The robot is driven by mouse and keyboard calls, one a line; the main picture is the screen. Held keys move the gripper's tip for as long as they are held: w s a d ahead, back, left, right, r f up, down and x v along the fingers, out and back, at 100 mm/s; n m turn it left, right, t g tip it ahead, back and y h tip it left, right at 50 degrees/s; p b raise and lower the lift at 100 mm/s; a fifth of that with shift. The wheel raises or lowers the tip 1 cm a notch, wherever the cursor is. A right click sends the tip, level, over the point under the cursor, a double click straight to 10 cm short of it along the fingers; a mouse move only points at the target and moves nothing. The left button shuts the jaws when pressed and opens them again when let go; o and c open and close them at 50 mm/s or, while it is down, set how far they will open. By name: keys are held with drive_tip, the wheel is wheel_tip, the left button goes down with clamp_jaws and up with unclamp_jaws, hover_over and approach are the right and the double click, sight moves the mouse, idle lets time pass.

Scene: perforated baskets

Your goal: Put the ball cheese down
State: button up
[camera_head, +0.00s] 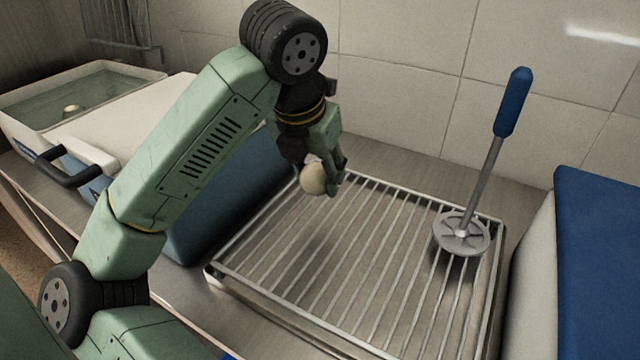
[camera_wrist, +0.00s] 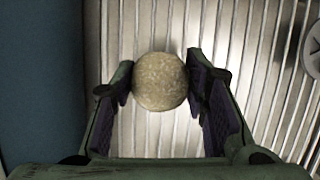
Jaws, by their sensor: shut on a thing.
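The ball cheese (camera_head: 314,179) is a pale, round ball held at the end of my arm. My gripper (camera_head: 328,182) is shut on it, above the back left part of a metal rack (camera_head: 350,262). In the wrist view the ball cheese (camera_wrist: 160,82) sits between the two fingertips of my gripper (camera_wrist: 161,86), with the rack's bars behind it. In the head view the far finger is partly hidden. A gap between the ball and the rack appears to show, but its height is hard to tell.
A blue-handled tool with a round, slotted metal head (camera_head: 462,233) stands on the rack's right side. A blue block (camera_head: 228,205) borders the rack on the left. A blue and white container (camera_head: 590,265) is at right. A tub (camera_head: 75,98) stands back left. The rack's middle is clear.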

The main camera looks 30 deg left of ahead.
sight(317, 187)
drive_tip(key=shift+f, duration=1.4)
drive_tip(key=shift+f, duration=0.2)
drive_tip(key=o, duration=1.2)
drive_tip(key=shift+r, duration=0.15)
drive_tip(key=shift+r+p, duration=0.2)
drive_tip(key=shift+p, duration=0.15)
drive_tip(key=b+v, duration=0.1)
drive_tip(key=v, duration=1)
drive_tip(key=shift+s+r+b, duration=0.1)
drive_tip(key=shift+r+b, duration=0.25)
